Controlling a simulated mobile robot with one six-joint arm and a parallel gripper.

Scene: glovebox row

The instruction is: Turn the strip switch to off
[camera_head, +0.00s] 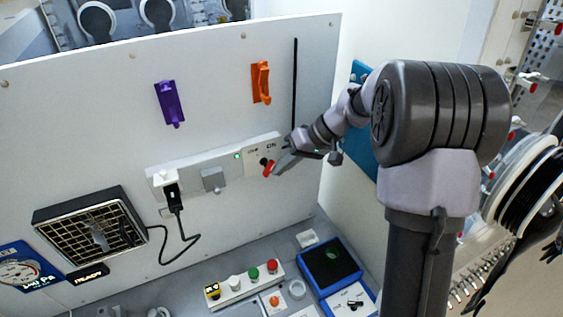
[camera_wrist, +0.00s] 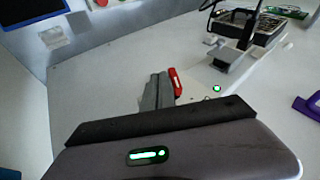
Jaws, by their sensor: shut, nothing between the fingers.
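The power strip (camera_head: 222,167) is a pale bar fixed across the white panel. Its strip switch (camera_head: 268,168) is a red lever on a dark hub at the strip's right end, with small labels above it. The lever hangs downward, and my gripper partly hides that area. A green light (camera_head: 237,156) glows left of the switch. My gripper (camera_head: 279,170) is shut and empty, its fingertips just right of the red lever. In the wrist view, the shut fingers (camera_wrist: 157,90) are close beside the red lever (camera_wrist: 175,82); I cannot tell whether they touch.
A black plug (camera_head: 172,195) with a cable sits in the strip's left end, beside a grey block (camera_head: 213,179). A purple holder (camera_head: 169,103) and an orange holder (camera_head: 261,82) are above. A fan grille (camera_head: 92,232) is at left. Buttons (camera_head: 253,273) stand on the bench below.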

